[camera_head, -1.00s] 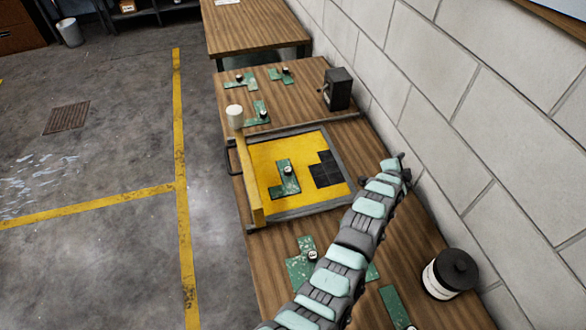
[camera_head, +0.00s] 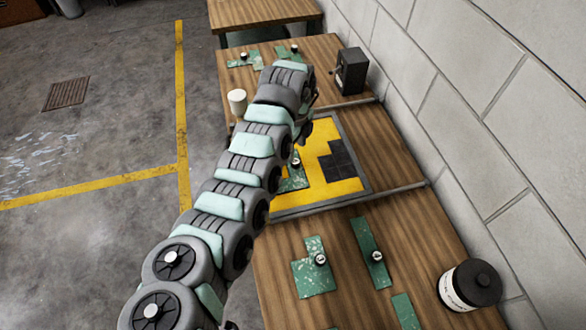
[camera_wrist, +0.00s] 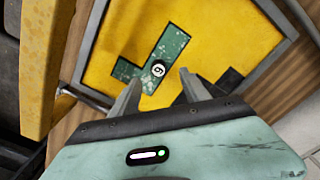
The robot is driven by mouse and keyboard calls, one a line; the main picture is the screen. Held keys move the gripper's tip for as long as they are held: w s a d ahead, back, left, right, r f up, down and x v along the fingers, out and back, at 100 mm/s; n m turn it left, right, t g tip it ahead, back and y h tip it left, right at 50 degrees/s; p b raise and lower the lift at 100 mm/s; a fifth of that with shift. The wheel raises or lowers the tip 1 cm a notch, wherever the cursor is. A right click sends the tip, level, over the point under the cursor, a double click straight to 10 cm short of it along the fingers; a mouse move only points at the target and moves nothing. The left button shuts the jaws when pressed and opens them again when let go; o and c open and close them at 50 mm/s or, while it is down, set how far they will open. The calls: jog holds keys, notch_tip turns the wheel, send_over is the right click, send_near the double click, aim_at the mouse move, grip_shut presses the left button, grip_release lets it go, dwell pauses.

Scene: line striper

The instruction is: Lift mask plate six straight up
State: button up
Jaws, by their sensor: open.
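Mask plate six is a green speckled, stepped plate lying flat on the yellow panel. In the wrist view the plate (camera_wrist: 174,44) shows a round dark knob (camera_wrist: 158,69) with a white numbered top. In the head view my arm covers much of the plate (camera_head: 292,184). My gripper (camera_wrist: 161,75) is open, its two fingertips pointing towards the knob, one on either side of it in the picture. I cannot tell how high the tips are above the plate. Nothing is held.
The yellow panel (camera_head: 317,190) has a grey frame and a black stepped patch (camera_head: 341,160). Other green plates with knobs (camera_head: 316,275) lie on the wooden table. A white cup (camera_head: 237,102), a black box (camera_head: 351,71) and a dark-lidded jar (camera_head: 470,285) stand around it.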

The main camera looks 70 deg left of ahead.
aim_at(296, 161)
jog(key=f, duration=0.6)
jog(key=shift+s+d+f, duration=0.15)
jog(key=shift+d+f, duration=0.05)
jog(key=shift+d, duration=0.1)
jog(key=shift+a+f, duration=0.1)
jog(key=shift+f, duration=0.3)
jog(key=shift+c, duration=0.2)
grip_shut()
